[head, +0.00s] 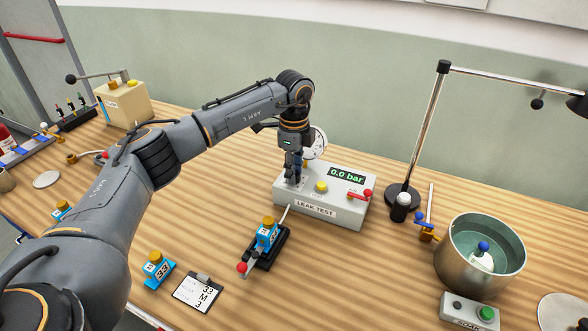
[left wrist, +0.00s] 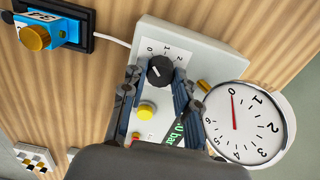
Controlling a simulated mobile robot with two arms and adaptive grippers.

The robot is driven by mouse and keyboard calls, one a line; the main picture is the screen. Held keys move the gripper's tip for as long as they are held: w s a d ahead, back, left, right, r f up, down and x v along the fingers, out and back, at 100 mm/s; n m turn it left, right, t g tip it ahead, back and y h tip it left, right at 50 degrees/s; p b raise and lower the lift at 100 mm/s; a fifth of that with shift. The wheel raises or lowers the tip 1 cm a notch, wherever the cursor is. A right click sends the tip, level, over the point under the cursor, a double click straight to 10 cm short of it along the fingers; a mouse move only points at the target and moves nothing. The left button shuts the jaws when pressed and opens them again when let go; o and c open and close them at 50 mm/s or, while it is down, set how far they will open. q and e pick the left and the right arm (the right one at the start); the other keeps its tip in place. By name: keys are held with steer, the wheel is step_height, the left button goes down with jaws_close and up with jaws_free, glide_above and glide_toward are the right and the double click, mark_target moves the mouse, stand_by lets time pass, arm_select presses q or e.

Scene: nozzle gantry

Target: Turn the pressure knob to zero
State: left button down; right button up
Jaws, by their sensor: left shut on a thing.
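The leak test box (head: 325,215) stands on the table in the head view, its display (head: 346,175) reading 0.0 bar. My left gripper (head: 293,178) points down over the box's left part and hides the knob there. In the left wrist view the black pressure knob (left wrist: 160,70) sits between the fingers of my left gripper, which is shut on it. The scale numbers 0, 1 and 2 show around the knob. The round gauge (left wrist: 245,122) has its red needle at 0. My right gripper is not in view.
A yellow button (head: 321,187) and a red-handled valve (head: 360,194) are on the box. A blue part in a black fixture (head: 266,243) lies in front, joined by a white hose. A metal pot of water (head: 450,262) and a lamp stand (head: 437,110) are to the right.

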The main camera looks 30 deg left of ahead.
arm_select(q)
steer(key=c, duration=1)
jaws_free()
steer(key=shift+r, duration=0.15)
step_height(320, 180, up, 12)
